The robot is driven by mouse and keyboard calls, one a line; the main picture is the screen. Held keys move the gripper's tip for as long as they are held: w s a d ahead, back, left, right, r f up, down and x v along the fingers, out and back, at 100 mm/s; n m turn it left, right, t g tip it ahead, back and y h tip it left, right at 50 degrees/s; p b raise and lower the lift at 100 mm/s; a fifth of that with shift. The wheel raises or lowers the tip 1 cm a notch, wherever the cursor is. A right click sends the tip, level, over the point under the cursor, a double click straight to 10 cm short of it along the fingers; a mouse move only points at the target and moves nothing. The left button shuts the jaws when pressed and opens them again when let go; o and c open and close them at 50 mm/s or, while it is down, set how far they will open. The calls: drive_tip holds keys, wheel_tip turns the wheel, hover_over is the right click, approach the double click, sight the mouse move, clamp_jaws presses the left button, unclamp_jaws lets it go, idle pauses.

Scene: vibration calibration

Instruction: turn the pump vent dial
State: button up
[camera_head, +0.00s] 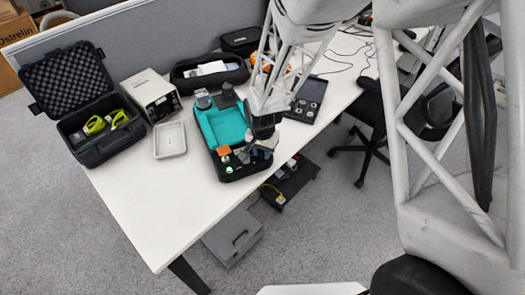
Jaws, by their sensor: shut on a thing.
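A black open case (229,176) with a teal inside (222,124) stands on the white table. At its near end are several small parts, among them an orange block (223,150) and a green-lit piece (229,169). My gripper (262,149) points down at the case's near right corner. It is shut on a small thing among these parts. The jaws and the held thing are dark and too small to make out, and I cannot tell whether it is the pump vent dial. My white lattice arm hides part of the case's right side.
A black foam-lined case (98,150) with yellow-green items, a white box instrument (152,95) and a shallow white tray (170,140) stand to the left. A black pouch (209,73) lies behind, a dark panel device (308,98) to the right. The table's front left (155,215) is clear.

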sight(263, 152)
idle(0.3)
drive_tip(key=o, duration=0.6)
drive_tip(key=shift+o, duration=0.2)
drive_tip(key=shift+r, duration=3.9)
drive_tip(key=shift+r, duration=0.1)
